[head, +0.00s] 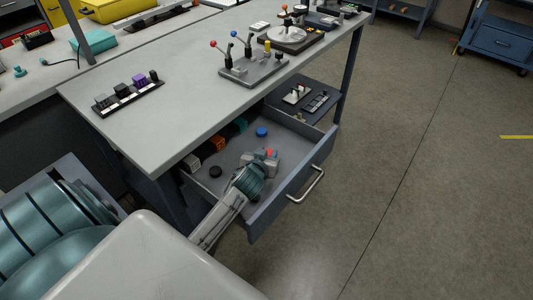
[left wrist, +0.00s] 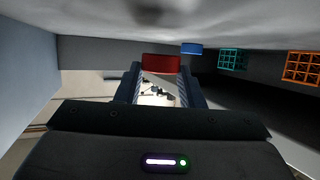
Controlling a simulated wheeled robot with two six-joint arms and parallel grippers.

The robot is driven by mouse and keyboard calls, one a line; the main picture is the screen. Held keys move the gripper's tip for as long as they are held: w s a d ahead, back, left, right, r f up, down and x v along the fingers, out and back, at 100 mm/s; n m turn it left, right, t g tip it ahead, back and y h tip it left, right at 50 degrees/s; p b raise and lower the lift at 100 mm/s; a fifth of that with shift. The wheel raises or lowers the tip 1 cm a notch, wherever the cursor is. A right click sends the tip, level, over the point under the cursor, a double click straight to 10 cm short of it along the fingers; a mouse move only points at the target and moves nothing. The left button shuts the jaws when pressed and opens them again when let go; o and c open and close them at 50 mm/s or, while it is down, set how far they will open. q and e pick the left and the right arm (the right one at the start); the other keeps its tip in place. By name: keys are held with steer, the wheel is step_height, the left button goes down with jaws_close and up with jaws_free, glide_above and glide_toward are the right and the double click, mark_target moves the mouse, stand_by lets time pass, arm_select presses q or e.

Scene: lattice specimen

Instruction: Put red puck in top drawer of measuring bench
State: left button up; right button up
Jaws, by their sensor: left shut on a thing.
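The measuring bench (head: 190,95) has its top drawer (head: 296,190) pulled open, with a silver handle on its front. My left gripper (head: 266,157) reaches into the open drawer and is shut on the red puck (head: 270,152). In the left wrist view the red puck (left wrist: 160,63) sits between the two fingers of my left gripper (left wrist: 158,72). The height of the puck above the drawer floor is hard to tell. My right gripper is not in view.
In the drawer are a blue puck (head: 261,132), a black puck (head: 215,171) and lattice cubes, one orange (head: 217,143), one teal (left wrist: 232,60). A lever panel (head: 253,68) and a block rail (head: 128,96) stand on the bench top. Floor to the right is clear.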

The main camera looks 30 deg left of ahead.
arm_select(q)
steer(key=shift+s+f, duration=0.15)
steer(key=shift+f, duration=0.25)
steer(key=o, duration=1)
steer(key=shift+d, duration=0.1)
steer(key=shift+c, duration=0.2)
steer(key=shift+o, duration=1.1)
steer(key=shift+s+f, duration=0.1)
steer(key=shift+f, duration=0.1)
steer(key=shift+r, duration=0.6)
steer(key=v, duration=0.7)
steer(key=shift+r+b, duration=0.3)
steer(key=shift+b, duration=0.1)
